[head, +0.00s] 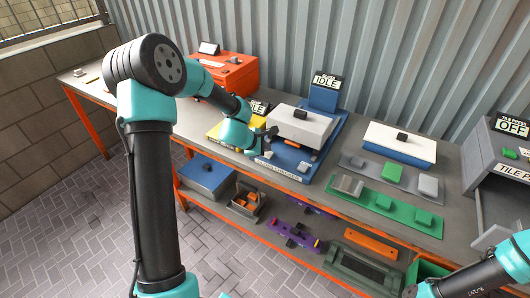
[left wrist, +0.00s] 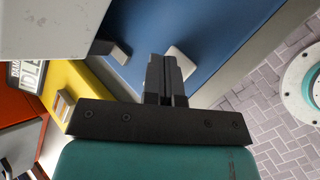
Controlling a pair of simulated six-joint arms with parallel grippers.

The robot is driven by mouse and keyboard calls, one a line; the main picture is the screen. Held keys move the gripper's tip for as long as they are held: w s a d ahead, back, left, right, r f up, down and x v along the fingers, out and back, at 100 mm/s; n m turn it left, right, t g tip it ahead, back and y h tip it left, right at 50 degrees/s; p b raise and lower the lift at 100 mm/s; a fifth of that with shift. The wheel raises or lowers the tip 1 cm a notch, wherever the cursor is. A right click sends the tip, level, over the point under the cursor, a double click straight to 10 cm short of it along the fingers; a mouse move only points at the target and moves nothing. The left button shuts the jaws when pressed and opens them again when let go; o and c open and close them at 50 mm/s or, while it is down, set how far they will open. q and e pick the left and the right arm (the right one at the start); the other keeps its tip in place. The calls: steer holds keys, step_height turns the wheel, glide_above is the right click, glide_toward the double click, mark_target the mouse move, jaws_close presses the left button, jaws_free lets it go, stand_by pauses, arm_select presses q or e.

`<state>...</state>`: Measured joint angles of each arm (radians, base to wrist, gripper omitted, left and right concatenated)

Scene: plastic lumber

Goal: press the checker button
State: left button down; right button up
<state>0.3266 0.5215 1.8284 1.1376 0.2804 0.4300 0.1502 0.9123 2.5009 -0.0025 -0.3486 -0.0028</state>
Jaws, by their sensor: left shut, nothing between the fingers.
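The checker is a blue station (head: 327,140) with a white block on top and a sign reading IDLE (head: 326,81) behind it. A pale button-like pad (head: 303,167) sits on its blue front part. In the left wrist view this pad (left wrist: 181,62) shows just beyond my fingertips; I cannot tell whether they touch. My left gripper (head: 271,132) is shut and empty, low over the checker's left side, and its fingers show in the left wrist view (left wrist: 165,78).
A yellow station (head: 217,130) and an orange-red box (head: 226,72) stand left of the checker. The lower shelf holds bins and parts.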

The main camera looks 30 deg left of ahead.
arm_select(q)
steer(key=shift+f, duration=0.2)
steer(key=shift+r, duration=0.1)
stand_by(0.4)
steer(key=shift+r, duration=0.85)
steer(key=shift+r, duration=2.5)
